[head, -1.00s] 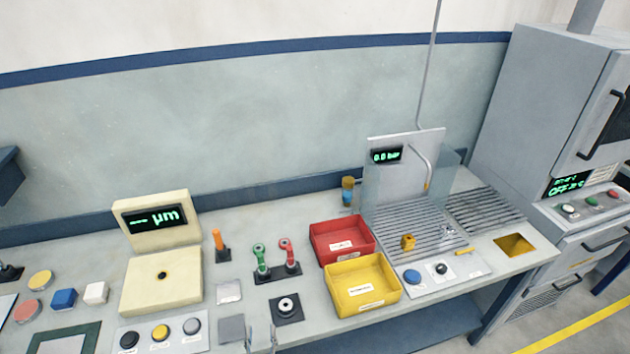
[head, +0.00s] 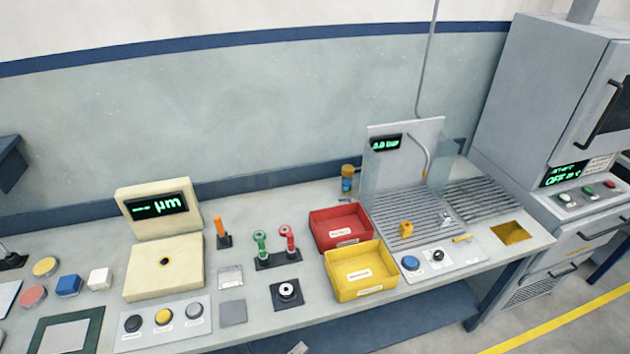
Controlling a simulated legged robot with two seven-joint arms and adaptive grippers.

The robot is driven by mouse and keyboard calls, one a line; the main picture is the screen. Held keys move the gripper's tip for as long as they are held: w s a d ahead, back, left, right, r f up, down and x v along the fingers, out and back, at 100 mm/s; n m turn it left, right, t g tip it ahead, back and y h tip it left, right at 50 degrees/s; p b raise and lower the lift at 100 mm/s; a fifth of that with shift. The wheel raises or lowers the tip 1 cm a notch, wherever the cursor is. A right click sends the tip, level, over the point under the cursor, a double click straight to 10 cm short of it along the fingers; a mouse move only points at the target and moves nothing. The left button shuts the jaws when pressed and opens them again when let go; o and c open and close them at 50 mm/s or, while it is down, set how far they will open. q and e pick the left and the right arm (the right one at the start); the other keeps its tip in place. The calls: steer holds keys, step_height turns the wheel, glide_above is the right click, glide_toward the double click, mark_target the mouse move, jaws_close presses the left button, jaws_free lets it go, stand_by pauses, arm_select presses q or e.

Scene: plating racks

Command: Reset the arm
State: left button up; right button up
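Only a small grey tip (head: 300,348) shows at the bottom edge of the head view, in front of the bench edge. It looks like the end of my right gripper, but too little shows to tell its opening or whether it holds anything. My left gripper is out of view. The bench (head: 250,325) stands in front of me, and no gripper touches anything on it.
The bench carries a cream gauge (head: 143,275), red and green-handled tools (head: 277,247), a red bin (head: 322,226), a yellow bin (head: 340,286) and a slatted wash station (head: 388,215). A grey oven cabinet (head: 535,90) stands at the right.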

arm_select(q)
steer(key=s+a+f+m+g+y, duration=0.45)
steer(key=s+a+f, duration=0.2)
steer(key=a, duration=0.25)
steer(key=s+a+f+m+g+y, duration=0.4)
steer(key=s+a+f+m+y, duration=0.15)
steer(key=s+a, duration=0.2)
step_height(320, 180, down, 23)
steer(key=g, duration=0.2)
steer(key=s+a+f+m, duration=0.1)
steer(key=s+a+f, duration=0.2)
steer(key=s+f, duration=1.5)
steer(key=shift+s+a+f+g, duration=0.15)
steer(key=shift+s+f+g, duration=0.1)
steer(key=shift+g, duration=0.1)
